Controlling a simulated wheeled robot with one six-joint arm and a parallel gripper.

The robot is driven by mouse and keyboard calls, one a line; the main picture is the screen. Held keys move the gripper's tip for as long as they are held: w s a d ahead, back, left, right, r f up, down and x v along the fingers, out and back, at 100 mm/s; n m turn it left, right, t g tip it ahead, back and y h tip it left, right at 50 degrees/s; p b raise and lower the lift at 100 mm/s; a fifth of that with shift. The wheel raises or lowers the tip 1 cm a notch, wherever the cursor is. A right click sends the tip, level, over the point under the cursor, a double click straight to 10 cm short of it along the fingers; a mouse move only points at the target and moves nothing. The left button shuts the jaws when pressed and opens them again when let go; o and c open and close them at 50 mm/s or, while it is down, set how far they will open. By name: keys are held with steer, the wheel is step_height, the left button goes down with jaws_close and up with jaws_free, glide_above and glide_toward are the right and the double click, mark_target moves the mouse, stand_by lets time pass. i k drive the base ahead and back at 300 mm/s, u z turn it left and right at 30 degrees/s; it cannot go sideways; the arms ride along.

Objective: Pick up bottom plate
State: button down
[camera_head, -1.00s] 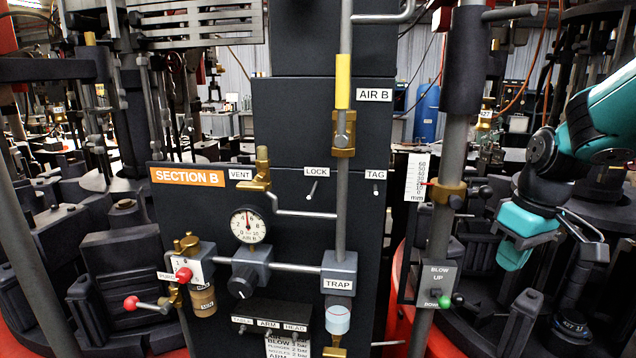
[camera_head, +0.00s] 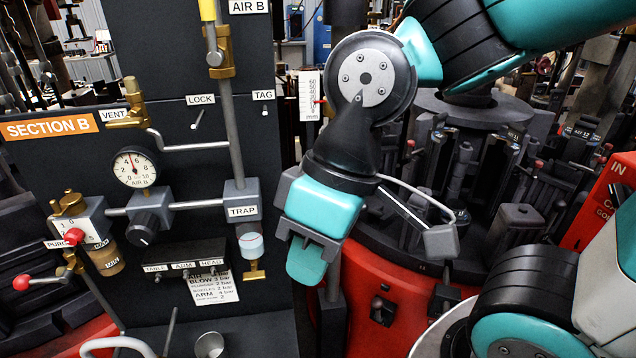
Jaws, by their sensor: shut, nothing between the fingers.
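My gripper (camera_head: 306,268), teal and dark grey, hangs pointing down at the middle of the head view, in front of the red base and right of the control panel. Its teal fingertips look closed together, with nothing held. No part can be picked out with certainty as the bottom plate. Dark mould parts (camera_head: 497,160) stand on the round rotary machine behind and right of my gripper, and my arm hides some of them.
The dark Section B panel (camera_head: 100,180), with its gauge (camera_head: 134,167), pipes and TRAP block (camera_head: 241,198), stands close on the left. A red machine base (camera_head: 385,290) lies below and behind my gripper. A red IN sign (camera_head: 605,200) stands at the right.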

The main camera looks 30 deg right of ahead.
mark_target(457, 205)
steer(key=u, duration=0.7)
steer(key=k, duration=0.85)
steer(key=z, duration=0.95)
steer(key=i, duration=0.5)
